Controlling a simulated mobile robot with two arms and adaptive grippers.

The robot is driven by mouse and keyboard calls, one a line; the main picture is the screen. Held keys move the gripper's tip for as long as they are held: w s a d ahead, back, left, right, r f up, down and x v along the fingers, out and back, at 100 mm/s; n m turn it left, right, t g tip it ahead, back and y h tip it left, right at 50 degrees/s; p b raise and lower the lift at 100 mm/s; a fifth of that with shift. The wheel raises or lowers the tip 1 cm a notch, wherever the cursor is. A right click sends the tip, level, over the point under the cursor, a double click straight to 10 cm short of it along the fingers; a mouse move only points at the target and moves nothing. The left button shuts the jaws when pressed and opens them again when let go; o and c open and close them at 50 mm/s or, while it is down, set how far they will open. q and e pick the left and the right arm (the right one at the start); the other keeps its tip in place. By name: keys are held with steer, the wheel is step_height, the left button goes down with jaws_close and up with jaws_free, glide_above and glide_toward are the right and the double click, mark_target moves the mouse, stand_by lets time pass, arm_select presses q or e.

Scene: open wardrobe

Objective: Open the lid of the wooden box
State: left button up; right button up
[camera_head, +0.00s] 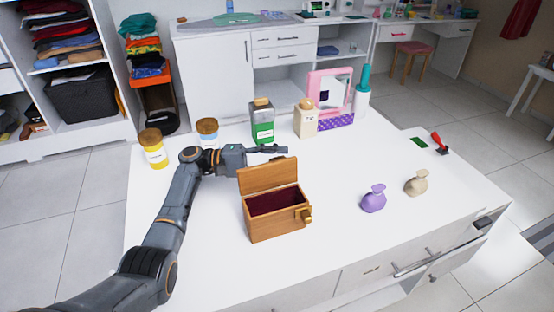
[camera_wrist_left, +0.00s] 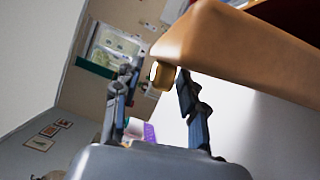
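The wooden box (camera_head: 274,223) stands on the white table with its lid (camera_head: 268,176) raised, leaning back. The dark red lining (camera_head: 273,201) shows inside, and a gold-coloured clasp (camera_head: 306,215) is at its front right corner. My left gripper (camera_head: 265,149) is behind and just above the lid's top edge. In the left wrist view, its two fingers (camera_wrist_left: 160,95) are apart with nothing held between them. A wooden part of the box (camera_wrist_left: 240,45) fills the upper right there, close to one finger; I cannot tell whether they touch. My right gripper is in neither view.
Behind the box stand a green-labelled container (camera_head: 262,124), a cream bottle (camera_head: 305,120) and a pink-framed mirror (camera_head: 331,90). Yellow (camera_head: 153,150) and white jars (camera_head: 207,130) are at the left. The table's front right is clear.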

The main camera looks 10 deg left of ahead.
arm_select(q)
steer(key=v, duration=1.2)
steer(key=shift+a, duration=0.1)
